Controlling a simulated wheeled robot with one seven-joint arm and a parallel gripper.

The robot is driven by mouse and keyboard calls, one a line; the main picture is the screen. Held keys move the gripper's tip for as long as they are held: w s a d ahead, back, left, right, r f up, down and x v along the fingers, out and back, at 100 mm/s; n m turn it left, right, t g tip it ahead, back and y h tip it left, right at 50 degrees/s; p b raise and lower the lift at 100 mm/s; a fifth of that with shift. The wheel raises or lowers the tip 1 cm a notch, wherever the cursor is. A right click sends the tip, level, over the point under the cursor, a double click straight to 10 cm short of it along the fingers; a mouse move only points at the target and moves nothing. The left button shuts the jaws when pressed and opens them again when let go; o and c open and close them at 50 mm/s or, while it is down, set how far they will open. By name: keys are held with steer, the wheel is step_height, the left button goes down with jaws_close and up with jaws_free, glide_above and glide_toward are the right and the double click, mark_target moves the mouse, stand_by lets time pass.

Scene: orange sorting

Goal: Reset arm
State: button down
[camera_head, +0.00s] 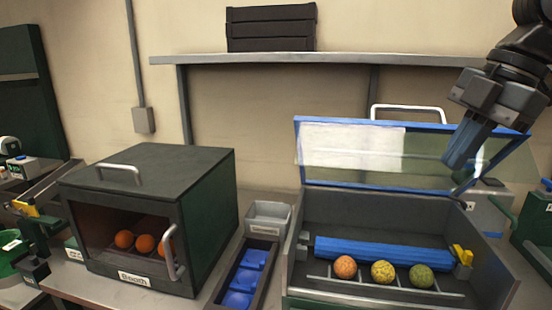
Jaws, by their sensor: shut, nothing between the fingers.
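My gripper (464,172) hangs down at the upper right, in front of the right part of the raised blue-framed clear lid (318,158). Its fingers are shut and hold nothing. I cannot tell whether it touches the lid. Below the lid is an open grey box with a blue roller (370,252). In front of the roller sit an orange fruit (345,267), a yellow fruit (382,272) and a green fruit (421,276) in a row on a rack.
A dark green labelled box (212,190) with a window stands at left, with 3 oranges (145,243) inside. Between the boxes are a narrow tray with blue cups (246,278) and a small grey bin (268,219). A shelf (330,59) runs along the wall.

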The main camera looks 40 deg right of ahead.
steer(key=w+a+m+t+y, duration=0.4)
steer(key=w+a+t+y, duration=0.45)
steer(key=w+a, duration=0.7)
steer(key=w+a+f+m+t+h, duration=0.3)
steer(key=f+m+t+h, duration=0.3)
steer(key=m, duration=0.4)
steer(key=s+a+f+m+g+h, duration=0.1)
steer(key=s+a+f+m+h, duration=0.2)
steer(key=s+f, duration=0.6)
steer(key=s+a+f+m+h, duration=0.3)
steer(key=s+f, duration=0.3)
steer(key=f, duration=0.4)
steer(key=s+f+n+g+y, duration=0.1)
steer(key=s+n, duration=0.4)
steer(key=s, duration=1.5)
steer(key=shift+s+f+n+g+y, duration=0.4)
steer(key=shift+f+g, duration=0.15)
steer(key=shift+f, duration=0.25)
